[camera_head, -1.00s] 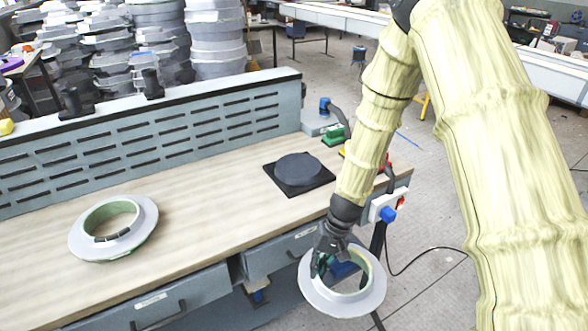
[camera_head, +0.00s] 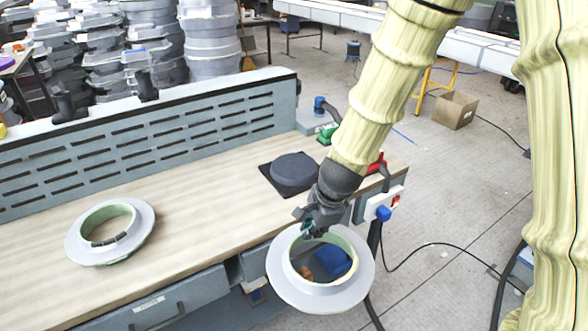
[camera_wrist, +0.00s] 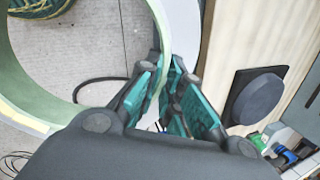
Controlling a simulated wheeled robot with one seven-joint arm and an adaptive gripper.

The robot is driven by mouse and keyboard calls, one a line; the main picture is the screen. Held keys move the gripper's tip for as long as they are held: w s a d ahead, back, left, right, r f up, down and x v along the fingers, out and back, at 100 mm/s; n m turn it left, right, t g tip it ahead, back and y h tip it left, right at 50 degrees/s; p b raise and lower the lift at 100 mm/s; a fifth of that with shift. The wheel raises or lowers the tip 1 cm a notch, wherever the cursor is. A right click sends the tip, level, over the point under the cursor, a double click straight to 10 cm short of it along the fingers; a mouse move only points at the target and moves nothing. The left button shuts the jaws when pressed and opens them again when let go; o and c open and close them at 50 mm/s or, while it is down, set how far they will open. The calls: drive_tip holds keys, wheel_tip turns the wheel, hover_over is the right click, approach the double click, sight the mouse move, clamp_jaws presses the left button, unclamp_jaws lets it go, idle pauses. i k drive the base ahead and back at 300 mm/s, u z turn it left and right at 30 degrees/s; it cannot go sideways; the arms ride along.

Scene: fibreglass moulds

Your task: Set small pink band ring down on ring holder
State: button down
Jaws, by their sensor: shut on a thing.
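My gripper (camera_head: 318,222) is shut on the wall of a ring with a wide pale grey flange and a light green inner band (camera_head: 318,298). No pink shows on it. The ring hangs in the air in front of the table's front edge, its opening facing the camera. In the wrist view the teal finger pads (camera_wrist: 178,100) close on the ring's wall (camera_wrist: 30,85). A dark round disc on a black square base (camera_head: 293,172), seemingly the ring holder, lies at the table's right end, beyond my gripper. It is empty and also shows in the wrist view (camera_wrist: 258,98).
A second, similar ring (camera_head: 140,232) lies on the left of the wooden table (camera_head: 190,205). A slotted grey panel (camera_head: 150,140) runs along the back. Green, red and blue items stand near the right end. The middle tabletop is clear.

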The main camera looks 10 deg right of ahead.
sight(295, 170)
drive_tip(key=i, duration=0.95)
